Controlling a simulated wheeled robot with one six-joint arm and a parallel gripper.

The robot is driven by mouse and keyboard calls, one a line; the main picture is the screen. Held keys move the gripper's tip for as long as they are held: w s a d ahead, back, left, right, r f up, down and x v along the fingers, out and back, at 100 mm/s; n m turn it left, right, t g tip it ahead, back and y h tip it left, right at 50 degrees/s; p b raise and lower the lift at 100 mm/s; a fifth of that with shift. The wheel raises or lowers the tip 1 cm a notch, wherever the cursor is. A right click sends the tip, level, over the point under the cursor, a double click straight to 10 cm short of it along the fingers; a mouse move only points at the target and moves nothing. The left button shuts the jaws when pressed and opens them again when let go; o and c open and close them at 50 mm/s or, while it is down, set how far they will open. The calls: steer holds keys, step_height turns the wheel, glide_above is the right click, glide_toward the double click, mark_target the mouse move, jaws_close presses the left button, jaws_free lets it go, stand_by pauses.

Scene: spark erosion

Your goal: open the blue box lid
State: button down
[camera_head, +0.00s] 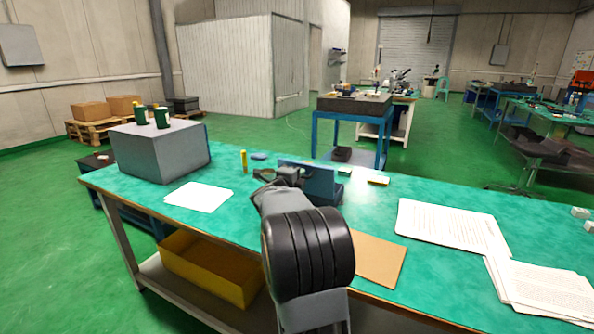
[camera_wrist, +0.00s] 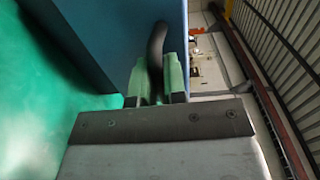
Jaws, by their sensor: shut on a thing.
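The blue box (camera_head: 322,183) stands on the green-topped workbench, just beyond my arm in the head view, which hides part of it. In the wrist view a flat blue face (camera_wrist: 105,35) fills the upper middle. A dark curved handle (camera_wrist: 157,45) comes off this face at its right side. My gripper (camera_wrist: 159,82) has its two green fingers shut around the lower part of the handle. In the head view my gripper (camera_head: 291,174) is small and dark against the box. I cannot tell how far the lid is raised.
A grey box (camera_head: 160,155) with green cans stands at the bench's left end.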

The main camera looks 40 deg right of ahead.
steer(key=p, duration=0.2)
steer(key=d+r+y+p, duration=0.1)
steer(key=shift+w+p, duration=0.2)
steer(key=shift+p, duration=0.2)
steer(key=shift+f, duration=0.1)
steer(key=c, duration=1.2)
jaws_free()
steer(key=p+v, duration=0.1)
steer(key=v, duration=1.2)
steer(key=shift+a+r, duration=0.3)
steer(key=shift+r, duration=0.05)
steer(key=shift+s, duration=0.1)
